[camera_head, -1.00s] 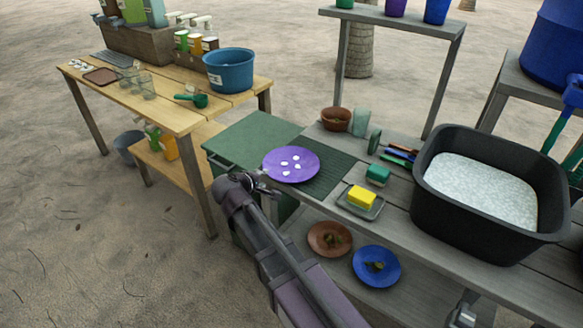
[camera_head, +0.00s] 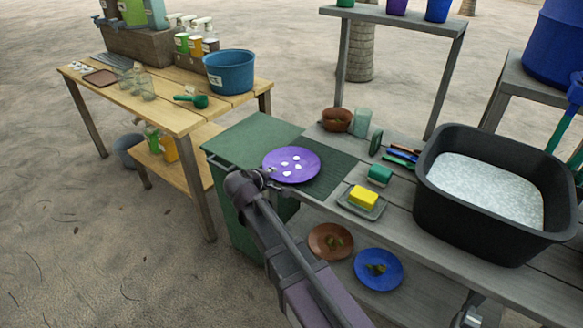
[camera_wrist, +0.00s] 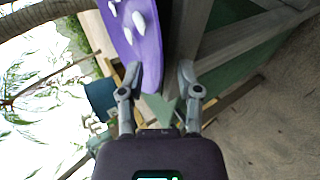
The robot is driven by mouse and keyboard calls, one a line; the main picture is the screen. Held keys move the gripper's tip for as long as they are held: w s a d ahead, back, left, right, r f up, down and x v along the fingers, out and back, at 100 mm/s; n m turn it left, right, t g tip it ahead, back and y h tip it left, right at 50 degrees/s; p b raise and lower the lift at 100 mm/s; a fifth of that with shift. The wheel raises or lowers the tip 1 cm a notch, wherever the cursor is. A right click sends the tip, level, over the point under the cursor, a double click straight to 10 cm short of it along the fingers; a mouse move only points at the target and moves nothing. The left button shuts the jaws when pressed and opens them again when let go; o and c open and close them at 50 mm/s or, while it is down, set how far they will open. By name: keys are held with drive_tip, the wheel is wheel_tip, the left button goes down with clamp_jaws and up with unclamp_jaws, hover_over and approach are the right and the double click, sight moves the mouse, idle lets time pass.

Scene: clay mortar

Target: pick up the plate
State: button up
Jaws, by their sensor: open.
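The purple plate (camera_head: 291,165) with several white spots lies on the dark ribbed mat at the left end of the grey bench. My gripper (camera_head: 264,174) is at the plate's near left edge in the head view, where its fingers are small and partly hidden by the wrist. In the wrist view the plate (camera_wrist: 140,45) reaches down to the open fingers of my gripper (camera_wrist: 160,80). Its rim lies between the fingertips, close to the left finger. I cannot tell whether that finger touches it.
A sponge dish (camera_head: 361,203) and a black tub (camera_head: 494,195) stand to the right on the bench. A brown bowl (camera_head: 337,120) stands behind the plate. A brown plate (camera_head: 330,241) and a blue plate (camera_head: 378,269) lie on the lower shelf. A green bin (camera_head: 235,225) stands at the left.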

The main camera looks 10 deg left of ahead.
drive_tip(key=shift+c, duration=0.3)
clamp_jaws()
drive_tip(key=shift+r, duration=0.15)
wheel_tip(320, 180, up, 10)
drive_tip(key=p, duration=1)
drive_tip(key=shift+s, duration=0.1)
idle(0.6)
